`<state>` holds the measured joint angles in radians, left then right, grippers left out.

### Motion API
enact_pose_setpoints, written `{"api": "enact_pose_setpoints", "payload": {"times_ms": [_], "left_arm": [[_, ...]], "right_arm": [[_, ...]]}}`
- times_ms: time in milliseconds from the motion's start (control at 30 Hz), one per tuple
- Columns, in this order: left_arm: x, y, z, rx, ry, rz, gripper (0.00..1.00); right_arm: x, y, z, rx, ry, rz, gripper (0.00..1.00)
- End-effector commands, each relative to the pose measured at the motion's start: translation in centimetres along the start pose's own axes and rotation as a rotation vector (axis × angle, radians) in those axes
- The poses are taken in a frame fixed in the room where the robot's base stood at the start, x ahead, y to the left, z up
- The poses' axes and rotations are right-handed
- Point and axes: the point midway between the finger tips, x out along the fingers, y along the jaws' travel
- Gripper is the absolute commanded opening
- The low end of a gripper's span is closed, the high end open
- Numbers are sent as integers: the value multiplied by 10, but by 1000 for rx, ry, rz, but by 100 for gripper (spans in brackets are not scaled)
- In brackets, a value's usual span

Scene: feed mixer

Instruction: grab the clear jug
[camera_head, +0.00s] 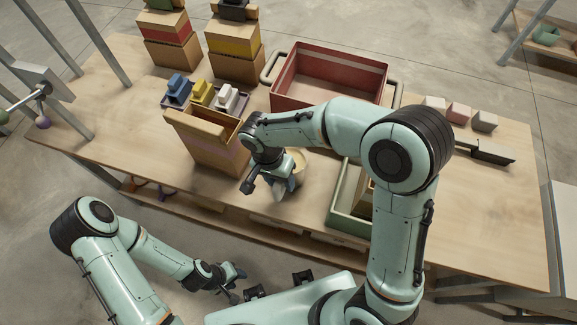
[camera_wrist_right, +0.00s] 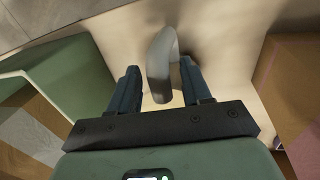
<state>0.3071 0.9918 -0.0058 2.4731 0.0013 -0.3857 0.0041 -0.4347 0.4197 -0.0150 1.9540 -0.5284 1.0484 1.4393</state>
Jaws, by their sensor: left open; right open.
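The clear jug (camera_head: 299,165) stands on the table in the head view, largely hidden behind my right gripper (camera_head: 268,187) and wrist. In the right wrist view a pale grey curved piece, which looks like the jug's handle (camera_wrist_right: 160,62), lies between the two fingers of my right gripper (camera_wrist_right: 160,88). The fingers are apart, one on each side of it, with gaps visible; I see no grip on it. My left gripper (camera_head: 236,284) is open and empty, low in front of the table and away from the jug.
A tall cardboard box (camera_head: 208,148) stands left of the jug, and a green crate (camera_head: 347,212) stands to its right. A red crate (camera_head: 331,75) is behind. Small blocks (camera_head: 458,112) and a dark-handled tool (camera_head: 487,152) lie at the right. Bare table (camera_head: 490,220) shows front right.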

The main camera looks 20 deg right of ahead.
Motion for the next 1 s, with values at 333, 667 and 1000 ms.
{"api": "enact_pose_setpoints", "payload": {"times_ms": [333, 667, 1000], "left_arm": [[0, 0, 0, 0, 0, 0, 43], [0, 0, 0, 0, 0, 0, 43], [-5, 3, -3, 1, 4, 1, 43]], "right_arm": [[-1, 0, 0, 0, 0, 0, 0], [-3, 0, 0, 0, 2, -3, 0], [-47, 7, -1, 1, 5, -8, 0]]}}
